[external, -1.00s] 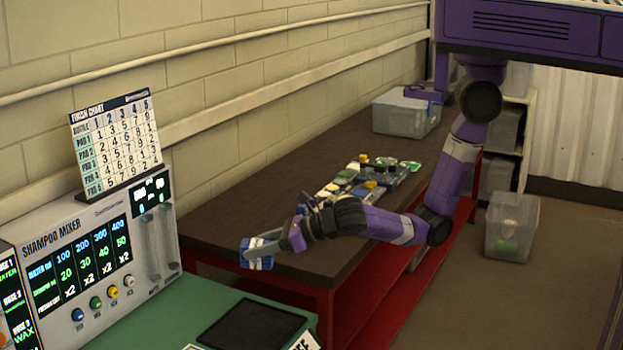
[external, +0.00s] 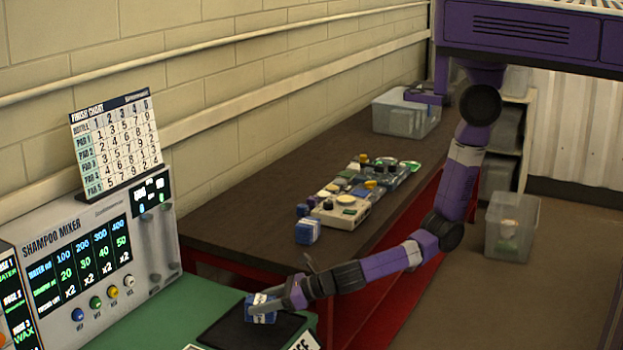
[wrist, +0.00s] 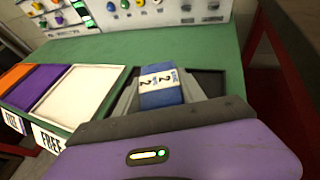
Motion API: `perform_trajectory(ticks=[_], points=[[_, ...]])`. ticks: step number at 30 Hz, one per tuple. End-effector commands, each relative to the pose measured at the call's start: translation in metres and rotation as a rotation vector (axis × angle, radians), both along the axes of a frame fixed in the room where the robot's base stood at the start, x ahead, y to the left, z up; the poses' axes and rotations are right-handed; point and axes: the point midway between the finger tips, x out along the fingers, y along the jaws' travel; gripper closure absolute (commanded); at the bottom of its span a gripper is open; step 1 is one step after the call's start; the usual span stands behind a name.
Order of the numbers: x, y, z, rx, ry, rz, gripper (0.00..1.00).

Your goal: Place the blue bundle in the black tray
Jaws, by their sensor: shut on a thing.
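The blue bundle (external: 261,309), with a white band around it, is held in my gripper (external: 270,303). In the wrist view the bundle (wrist: 160,88) sits between the two fingers of my gripper (wrist: 160,100), and its white label shows a 2. The black tray (external: 228,333) lies flat on the green bench; it also shows in the wrist view (wrist: 207,82). The bundle is over the tray in both views. I cannot tell whether its underside touches the tray.
Another blue bundle (external: 308,230) lies on the dark workbench (external: 240,226) near assorted small items. The shampoo mixer (external: 90,265) stands at the left. In the wrist view, white (wrist: 80,95), purple (wrist: 47,86) and orange (wrist: 14,77) trays lie left of the black one.

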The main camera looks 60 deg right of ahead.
Motion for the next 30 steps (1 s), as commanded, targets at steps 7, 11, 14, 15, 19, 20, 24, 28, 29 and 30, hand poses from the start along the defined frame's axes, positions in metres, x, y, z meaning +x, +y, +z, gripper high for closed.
perform_trajectory(ticks=[7, 11, 14, 15, 19, 20, 24, 28, 29, 30], points=[[0.000, 0.000, -0.031, -0.001, -0.001, 0.002, 0.99], [0.000, 0.001, -0.032, -0.001, -0.001, 0.003, 0.99], [0.000, 0.000, -0.032, 0.000, -0.001, 0.001, 0.99], [0.000, 0.000, -0.032, 0.000, -0.001, 0.001, 0.99], [0.000, 0.000, -0.036, -0.001, -0.001, 0.002, 0.99], [0.000, 0.000, -0.036, 0.000, 0.000, 0.001, 0.99], [0.000, 0.000, -0.037, 0.000, 0.000, 0.001, 0.31], [0.000, 0.000, -0.037, -0.001, 0.000, 0.000, 0.31], [0.000, 0.000, -0.037, -0.001, 0.000, 0.000, 0.31], [0.000, 0.000, -0.037, -0.001, 0.001, 0.000, 0.31]])
